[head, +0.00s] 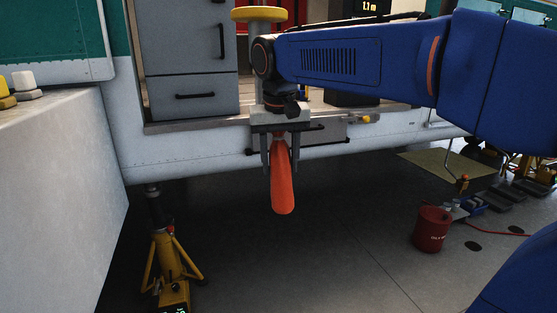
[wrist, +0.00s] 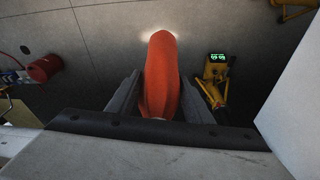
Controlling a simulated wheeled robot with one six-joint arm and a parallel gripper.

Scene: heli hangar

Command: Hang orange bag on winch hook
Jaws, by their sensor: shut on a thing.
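An orange bag (head: 283,185) hangs below my gripper (head: 280,150) in the head view, long and narrow, with its rounded lower end clear of the floor. My gripper is shut on its upper part, with a finger on each side. In the wrist view the orange bag (wrist: 162,80) shows between the two dark fingers of my gripper (wrist: 155,100). The bag's top is hidden by the gripper. I cannot make out the winch hook in either view.
A white and green helicopter body (head: 200,145) with grey drawers (head: 190,60) stands behind the gripper. A yellow jack (head: 172,262) stands at lower left, beside a pale block (head: 55,190). A red bucket (head: 431,229) is on the floor at right. The middle floor is clear.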

